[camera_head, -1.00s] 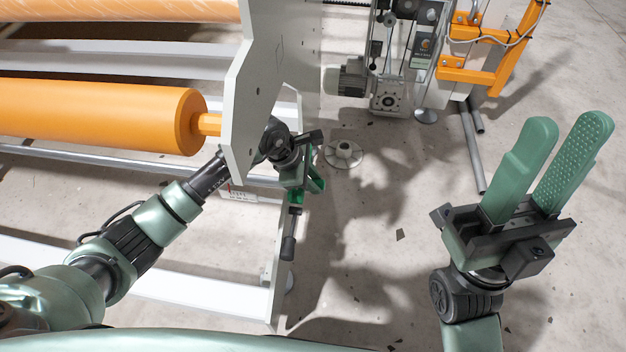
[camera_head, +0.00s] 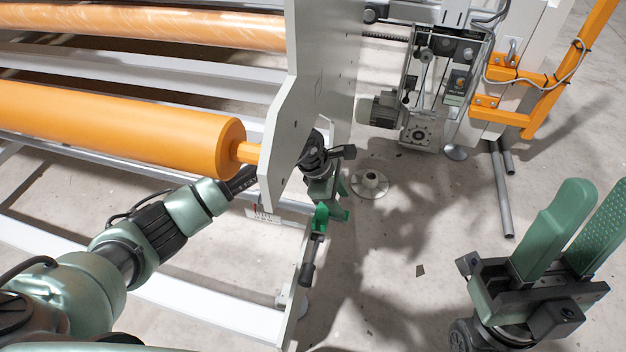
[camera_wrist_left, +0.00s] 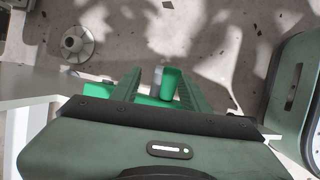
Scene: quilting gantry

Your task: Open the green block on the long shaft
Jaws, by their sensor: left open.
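The bright green block (camera_head: 320,218) sits at the end of the roller frame, with a black handle (camera_head: 308,262) hanging below it. In the left wrist view the green block (camera_wrist_left: 172,84) shows between my left fingers, with more green running under them. My left gripper (camera_head: 340,198) is beside the block in the head view, partly overlapping it, and its fingers (camera_wrist_left: 158,82) are apart. I cannot tell whether they touch the block. The long shaft is hard to make out here. My right gripper (camera_head: 596,205) is open and empty at the lower right.
A grey end plate (camera_head: 282,125) stands close beside my left wrist, with an orange roller (camera_head: 120,125) to its left. A round floor foot (camera_head: 370,183) lies just right of the gripper. A motor (camera_head: 380,110) and an orange bracket (camera_head: 545,105) stand behind. The floor between my grippers is clear.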

